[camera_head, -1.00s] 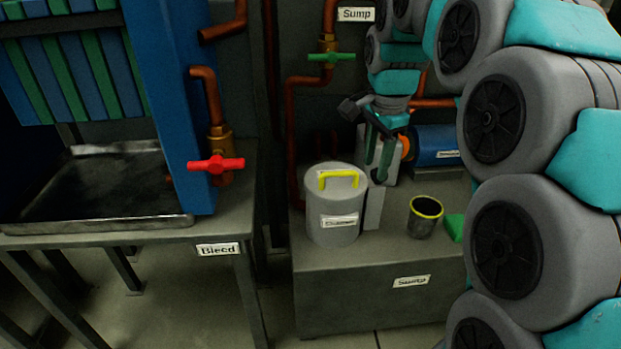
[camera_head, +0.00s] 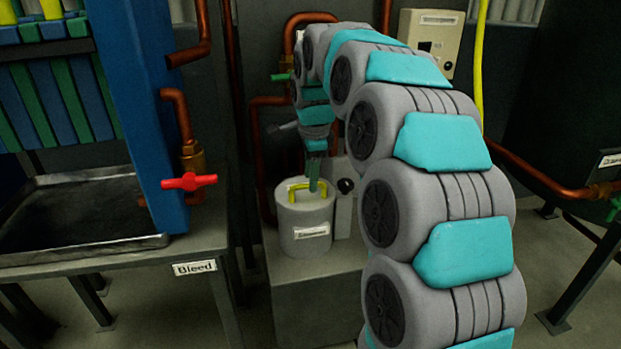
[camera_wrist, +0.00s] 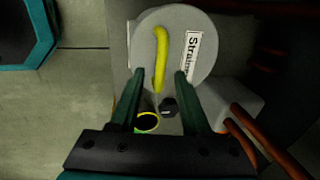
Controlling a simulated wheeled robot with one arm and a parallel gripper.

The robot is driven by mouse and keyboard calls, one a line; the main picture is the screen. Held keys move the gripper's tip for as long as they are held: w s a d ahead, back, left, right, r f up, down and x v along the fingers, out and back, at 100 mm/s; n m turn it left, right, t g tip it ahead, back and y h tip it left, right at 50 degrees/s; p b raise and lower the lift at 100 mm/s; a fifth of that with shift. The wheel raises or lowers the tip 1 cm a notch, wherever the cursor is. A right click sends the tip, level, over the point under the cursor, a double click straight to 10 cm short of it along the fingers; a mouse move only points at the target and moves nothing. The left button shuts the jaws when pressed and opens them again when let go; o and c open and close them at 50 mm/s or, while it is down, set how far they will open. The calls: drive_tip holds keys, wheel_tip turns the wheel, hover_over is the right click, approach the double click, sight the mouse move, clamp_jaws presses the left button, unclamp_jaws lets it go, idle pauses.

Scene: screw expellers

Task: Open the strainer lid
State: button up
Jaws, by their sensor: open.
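The strainer is a grey cylinder (camera_head: 306,228) with a flat round lid (camera_head: 308,199) and a yellow handle (camera_head: 292,190). It stands upright on the plinth, and its lid looks closed. In the wrist view the lid (camera_wrist: 199,62) faces me, with the yellow handle (camera_wrist: 160,60) and the "Strainer" label (camera_wrist: 191,56). My gripper (camera_head: 316,184) points down just above the lid near the handle's right end. In the wrist view its two green fingers (camera_wrist: 158,75) are apart and the handle's near end lies between their tips. I cannot tell whether they touch it.
A cup with a yellow rim (camera_wrist: 148,123) and a black knob (camera_wrist: 169,106) sit near the strainer. Copper pipes (camera_head: 262,150) run behind it. The bleed table (camera_head: 190,240) with a red valve (camera_head: 189,182) stands left. My arm hides the plinth's right side.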

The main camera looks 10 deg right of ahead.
drive_tip(key=shift+w+f, duration=0.2)
drive_tip(key=shift+f, duration=0.35)
clamp_jaws()
idle(1.0)
